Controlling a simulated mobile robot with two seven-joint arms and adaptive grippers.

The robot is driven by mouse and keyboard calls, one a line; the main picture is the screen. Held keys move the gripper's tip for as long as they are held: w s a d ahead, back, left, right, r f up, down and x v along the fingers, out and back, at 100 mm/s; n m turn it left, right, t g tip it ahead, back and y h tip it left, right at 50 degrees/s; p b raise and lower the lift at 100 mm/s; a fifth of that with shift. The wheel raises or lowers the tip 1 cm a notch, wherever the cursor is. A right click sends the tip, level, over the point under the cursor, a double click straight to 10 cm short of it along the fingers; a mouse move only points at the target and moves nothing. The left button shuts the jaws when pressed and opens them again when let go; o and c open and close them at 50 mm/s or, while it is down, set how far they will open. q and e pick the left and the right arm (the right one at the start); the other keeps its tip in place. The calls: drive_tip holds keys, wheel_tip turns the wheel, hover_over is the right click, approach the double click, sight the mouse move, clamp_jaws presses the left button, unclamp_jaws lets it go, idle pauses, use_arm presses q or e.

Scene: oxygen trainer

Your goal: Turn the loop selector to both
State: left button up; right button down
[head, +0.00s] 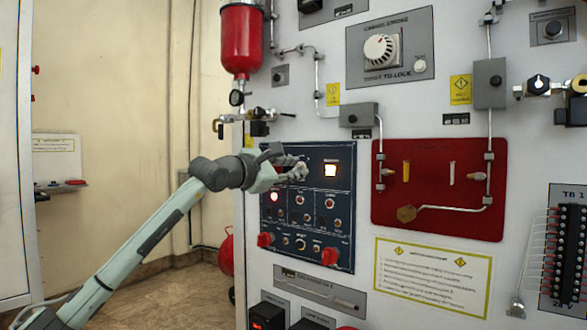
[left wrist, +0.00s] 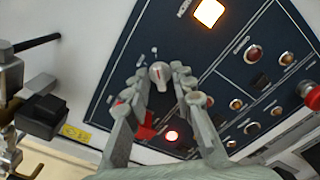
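A dark blue control panel (head: 318,245) is on the light wall. My left gripper (head: 298,172) is at the panel's upper left and hides the knob in the head view. In the left wrist view the left gripper's two fingers (left wrist: 163,88) are apart, one on each side of the knob. I cannot tell whether they touch it. My right gripper is in neither view.
A lit amber lamp (head: 330,170) and a red lamp (head: 274,197) are on the panel. Red handles (head: 330,257) stick out lower down. A red cylinder (head: 241,40) and a valve (head: 258,128) are above left. A red plate (head: 440,185) with pipes is to the right.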

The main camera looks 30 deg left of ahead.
use_arm(q)
clamp_jaws()
drive_tip(key=shift+n+b, duration=0.3)
drive_tip(key=shift+n, duration=0.1)
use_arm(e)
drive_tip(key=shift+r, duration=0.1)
use_arm(q)
drive_tip(key=n+b, duration=0.1)
drive_tip(key=n, duration=0.1)
drive_tip(key=shift+f+n, duration=0.1)
drive_tip(key=shift+n, duration=0.2)
drive_tip(key=shift+n+b, duration=0.6)
drive_tip(key=shift+n, duration=0.6)
drive_tip(key=shift+n+b, duration=0.3)
drive_tip(key=shift+n, duration=1.2)
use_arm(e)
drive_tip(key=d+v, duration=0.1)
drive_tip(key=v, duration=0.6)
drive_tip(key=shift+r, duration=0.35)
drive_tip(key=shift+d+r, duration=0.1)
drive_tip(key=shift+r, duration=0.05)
use_arm(q)
drive_tip(key=shift+o, duration=1.8)
unclamp_jaws()
